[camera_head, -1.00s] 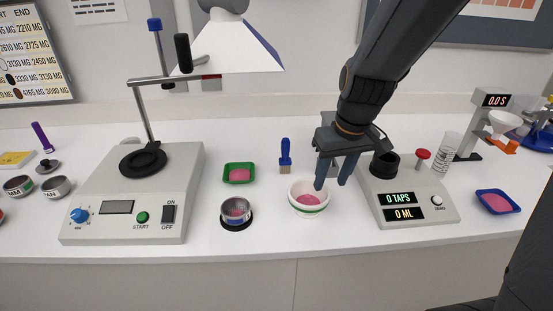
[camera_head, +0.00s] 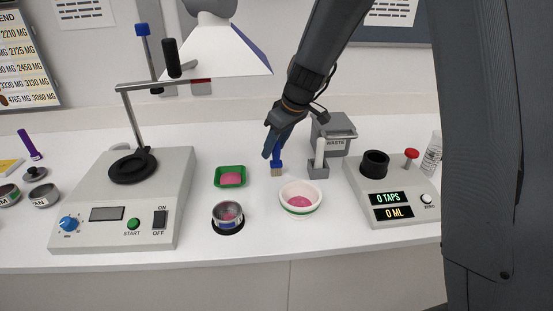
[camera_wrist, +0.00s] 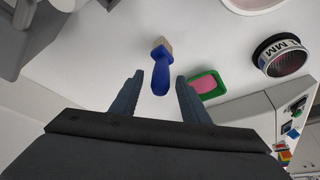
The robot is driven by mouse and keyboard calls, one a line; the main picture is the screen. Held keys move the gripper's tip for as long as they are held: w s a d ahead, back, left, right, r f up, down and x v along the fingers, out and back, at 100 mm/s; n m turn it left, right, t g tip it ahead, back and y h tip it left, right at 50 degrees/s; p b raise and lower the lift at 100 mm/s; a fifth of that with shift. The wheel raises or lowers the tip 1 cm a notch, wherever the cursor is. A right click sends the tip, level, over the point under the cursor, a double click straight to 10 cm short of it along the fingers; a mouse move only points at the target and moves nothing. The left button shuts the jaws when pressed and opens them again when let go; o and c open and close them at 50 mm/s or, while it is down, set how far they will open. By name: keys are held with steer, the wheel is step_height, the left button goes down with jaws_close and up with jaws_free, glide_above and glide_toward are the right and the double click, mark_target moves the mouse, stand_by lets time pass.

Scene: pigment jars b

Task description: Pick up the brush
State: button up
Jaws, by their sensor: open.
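The brush has a blue handle and a pale tan bristle end. In the head view the brush (camera_head: 277,170) is on the white counter, its handle partly hidden by my gripper (camera_head: 273,140). My gripper (camera_wrist: 157,95) is open, one finger on each side of the handle's near end. I see no contact between the fingers and the brush.
A green tray (camera_head: 217,182) with pink powder is left of the brush. A white bowl (camera_head: 300,208) is in front. A grey waste bin (camera_head: 335,146) stands right. A heater device (camera_head: 110,225) and a tap counter (camera_head: 375,212) flank the space.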

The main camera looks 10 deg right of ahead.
steer(key=shift+p+x, duration=0.35)
steer(key=shift+x, duration=1.1)
jaws_close()
steer(key=shift+r, duration=0.15)
